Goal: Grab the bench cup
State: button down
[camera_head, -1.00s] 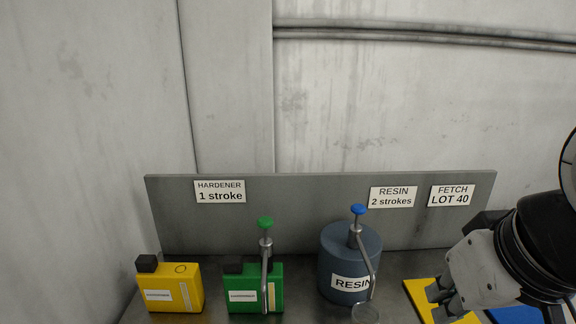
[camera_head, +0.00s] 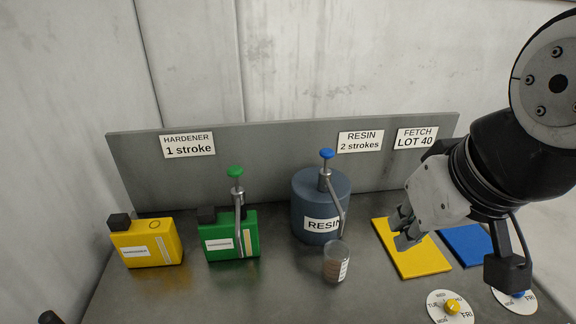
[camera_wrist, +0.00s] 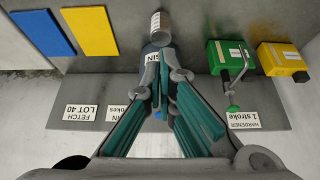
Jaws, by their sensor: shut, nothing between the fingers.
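The bench cup (camera_head: 336,262) is a small clear cup with markings. It stands upright on the grey bench under the spout of the blue resin container (camera_head: 320,205). In the wrist view the cup (camera_wrist: 158,27) shows beyond my fingertips, at the top middle. My gripper (camera_head: 401,232) is shut and empty, to the right of the cup and above the yellow mat. In the wrist view my gripper (camera_wrist: 166,72) covers much of the resin container. The cup is apart from the fingers.
A green canister (camera_head: 230,238) with a green pump and a yellow canister (camera_head: 147,243) stand at left. A yellow mat (camera_head: 425,262) and a blue mat (camera_head: 466,244) lie at right. Round dials (camera_head: 451,307) lie near the front. Bare bench (camera_head: 240,295) lies left of the cup.

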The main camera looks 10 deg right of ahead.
aim_at(336, 253)
jog(key=k, duration=0.6)
jog(key=l+u, duration=0.1)
jog(key=u, duration=1.5)
jog(key=k+l+u, duration=0.15)
jog(key=k+l, duration=0.2)
jog(key=l, duration=0.25)
jog(key=k+l+u, duration=0.1)
jog(key=k+l, duration=0.25)
jog(key=l, duration=0.25)
jog(key=k+l+u, duration=0.15)
jog(key=k+l, duration=0.25)
jog(key=l, duration=0.15)
